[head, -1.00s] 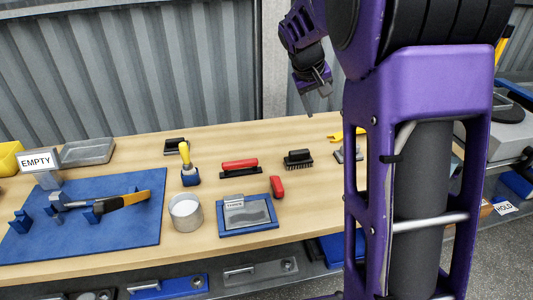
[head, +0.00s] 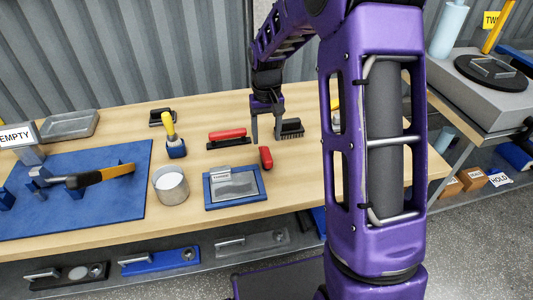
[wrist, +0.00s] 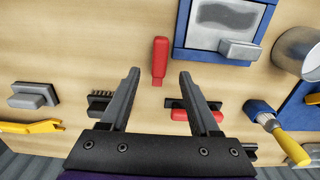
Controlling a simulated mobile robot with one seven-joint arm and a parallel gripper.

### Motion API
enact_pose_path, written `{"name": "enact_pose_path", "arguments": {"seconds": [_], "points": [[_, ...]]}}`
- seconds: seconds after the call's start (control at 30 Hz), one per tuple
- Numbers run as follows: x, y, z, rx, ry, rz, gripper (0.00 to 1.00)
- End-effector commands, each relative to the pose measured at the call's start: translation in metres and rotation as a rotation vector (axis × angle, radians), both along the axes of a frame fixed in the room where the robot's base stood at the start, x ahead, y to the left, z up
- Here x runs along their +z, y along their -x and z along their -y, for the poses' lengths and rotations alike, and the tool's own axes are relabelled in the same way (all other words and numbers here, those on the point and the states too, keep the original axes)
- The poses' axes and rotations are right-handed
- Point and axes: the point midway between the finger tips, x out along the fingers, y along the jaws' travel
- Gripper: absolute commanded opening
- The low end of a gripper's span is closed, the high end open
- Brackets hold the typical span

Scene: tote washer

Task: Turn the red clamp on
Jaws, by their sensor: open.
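A small red block-like piece (head: 265,157) lies on the wooden bench. A red handle on a black base (head: 229,135) lies to its left. I cannot tell which of these is the red clamp. My gripper (head: 266,135) is open and empty, pointing down over the bench just behind the small red piece. In the wrist view my gripper's fingertips (wrist: 158,75) straddle the near end of the small red piece (wrist: 160,60), with no visible contact. The red handle (wrist: 180,115) is partly hidden behind the right finger there.
A black brush (head: 291,128) is close to the right finger. A blue tray with a grey plate (head: 208,196), a white-filled cup (head: 170,186) and a yellow-handled brush (head: 170,130) stand nearby. A blue mat (head: 110,205) holding a tool is at left.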

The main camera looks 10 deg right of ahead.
Motion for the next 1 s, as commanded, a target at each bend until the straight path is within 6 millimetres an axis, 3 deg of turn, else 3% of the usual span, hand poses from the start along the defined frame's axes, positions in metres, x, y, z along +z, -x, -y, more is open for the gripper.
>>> {"name": "enact_pose_path", "arguments": {"seconds": [0.1, 0.3, 0.5, 0.77, 1.0], "points": [[-0.028, 0.0, 0.0, 0.0, 0.0, -0.002, 0.62], [-0.058, 0.0, 0.0, 0.0, 0.0, -0.001, 0.62], [-0.069, 0.0, 0.0, 0.0, 0.0, 0.002, 0.62], [-0.07, 0.0, 0.0, 0.0, 0.001, 0.002, 0.62], [-0.07, 0.0, 0.0, 0.0, 0.001, 0.002, 0.21]]}}
